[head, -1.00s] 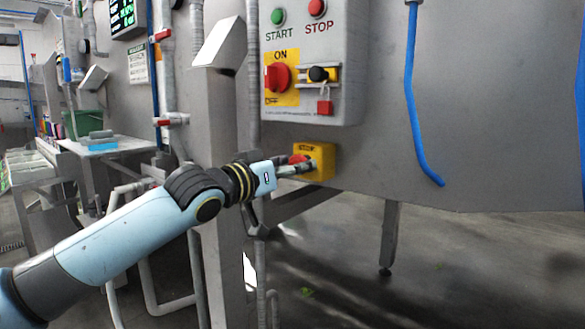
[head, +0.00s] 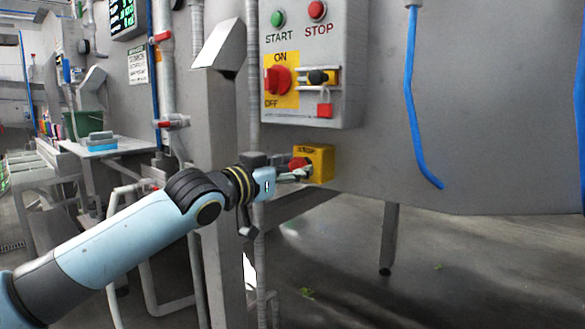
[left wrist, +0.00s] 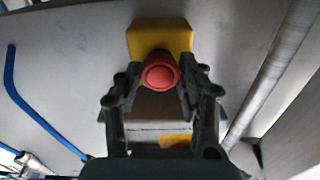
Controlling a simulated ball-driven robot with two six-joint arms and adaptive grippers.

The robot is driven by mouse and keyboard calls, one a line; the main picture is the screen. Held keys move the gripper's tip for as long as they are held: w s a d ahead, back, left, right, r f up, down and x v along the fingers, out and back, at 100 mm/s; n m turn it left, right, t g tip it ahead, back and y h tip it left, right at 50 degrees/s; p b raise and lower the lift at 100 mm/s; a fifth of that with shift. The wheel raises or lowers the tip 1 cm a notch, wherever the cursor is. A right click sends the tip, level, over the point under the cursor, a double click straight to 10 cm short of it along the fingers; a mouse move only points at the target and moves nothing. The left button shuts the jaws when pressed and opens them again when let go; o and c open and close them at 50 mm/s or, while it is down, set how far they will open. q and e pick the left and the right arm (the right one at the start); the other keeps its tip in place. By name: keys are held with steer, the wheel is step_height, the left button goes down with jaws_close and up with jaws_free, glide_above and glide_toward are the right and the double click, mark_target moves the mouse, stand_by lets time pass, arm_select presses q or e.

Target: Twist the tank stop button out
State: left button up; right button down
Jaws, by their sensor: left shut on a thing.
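The tank stop button (head: 298,164) is a red mushroom knob on a yellow box (head: 321,164) fixed to the grey tank wall, below the control panel. My left gripper (head: 296,174) reaches it from the left, its fingers at the knob. In the left wrist view the red button (left wrist: 160,74) sits between the two dark fingers of my left gripper (left wrist: 160,88), one on each side, with the yellow box (left wrist: 160,38) behind it. The gripper is shut on the knob. My right gripper is not in view.
Above is a grey control panel (head: 345,60) with green START (head: 278,18) and red STOP (head: 317,9) buttons, a red rotary switch (head: 277,80) and a red padlock (head: 324,110). A blue hose (head: 411,110) hangs at right. A steel post (head: 219,200) stands close to my left arm.

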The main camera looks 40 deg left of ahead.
arm_select(q)
steer(key=m, duration=0.4)
steer(key=shift+m, duration=0.4)
stand_by(0.4)
steer(key=o, duration=1.2)
steer(key=shift+c, duration=0.2)
steer(key=s, duration=1.2)
steer(key=shift+a, duration=0.45)
